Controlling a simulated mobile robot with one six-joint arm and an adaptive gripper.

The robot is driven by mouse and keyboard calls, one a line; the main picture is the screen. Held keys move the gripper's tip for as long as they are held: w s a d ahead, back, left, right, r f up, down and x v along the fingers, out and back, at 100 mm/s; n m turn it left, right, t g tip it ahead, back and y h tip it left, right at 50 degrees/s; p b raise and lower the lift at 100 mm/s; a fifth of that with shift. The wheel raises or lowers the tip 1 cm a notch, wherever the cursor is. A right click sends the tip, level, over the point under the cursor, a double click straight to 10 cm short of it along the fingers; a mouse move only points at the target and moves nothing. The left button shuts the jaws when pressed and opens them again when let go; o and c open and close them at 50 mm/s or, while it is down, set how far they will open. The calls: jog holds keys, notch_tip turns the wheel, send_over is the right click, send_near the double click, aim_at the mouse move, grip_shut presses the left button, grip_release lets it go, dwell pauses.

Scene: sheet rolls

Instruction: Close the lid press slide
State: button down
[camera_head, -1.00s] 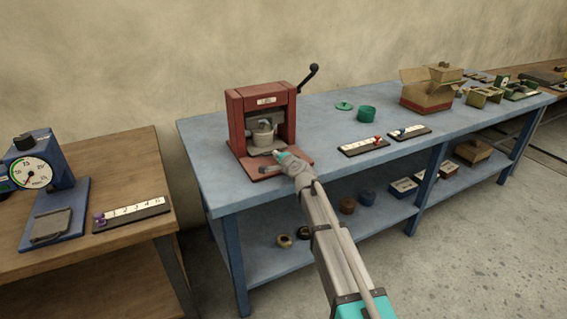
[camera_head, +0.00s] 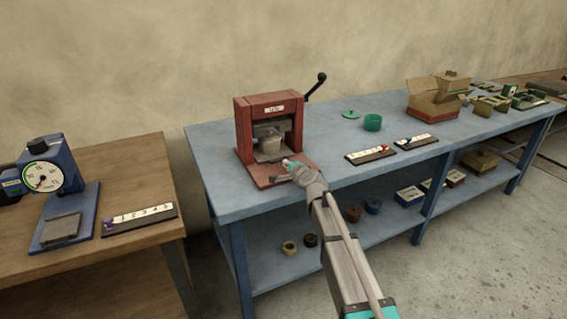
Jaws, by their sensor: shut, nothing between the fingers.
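The red lid press (camera_head: 269,125) stands at the left end of the blue bench, its black-knobbed lever raised at the right. A grey, can-like piece (camera_head: 270,149) sits inside its opening under the press head; its exact seating is too small to tell. A flat red plate (camera_head: 262,172) extends from the front of the press, with a small grey handle (camera_head: 281,178) at its front edge. My gripper (camera_head: 289,164) is shut and empty, low over the right part of this plate, close to the handle. I cannot tell whether it touches. My arm hides the plate's right front.
The blue bench (camera_head: 330,135) carries a green cup (camera_head: 372,122), its green lid (camera_head: 350,114), two numbered strips (camera_head: 371,154) and an open cardboard box (camera_head: 434,98). A wooden table (camera_head: 140,190) with a dial gauge (camera_head: 42,176) stands left, across a gap.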

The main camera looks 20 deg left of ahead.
jog(key=p+v, duration=0.2)
jog(key=v, duration=0.9)
jog(key=shift+s, duration=0.2)
jog(key=shift+d, duration=0.2)
jog(key=s+d+f+n+g+h, duration=0.3)
jog(key=d+f, duration=0.2)
jog(key=d, duration=0.6)
jog(key=s+d+f+n+g+h, duration=0.25)
jog(key=d+f+n, duration=0.2)
jog(key=d, duration=0.75)
jog(key=s+d+f+g+h, duration=0.25)
jog(key=s+d, duration=0.45)
jog(key=d, duration=0.4)
jog(key=s+d+f+g+h, duration=0.2)
jog(key=s+d+f+h, duration=0.15)
jog(key=s+d, duration=0.45)
notch_tip(320, 180, up, 20)
jog(key=w+d+p, duration=0.1)
jog(key=d+p, duration=0.1)
jog(key=p, duration=1.7)
jog(key=shift+w+d+n, duration=0.35)
jog(key=shift+w+d, duration=0.05)
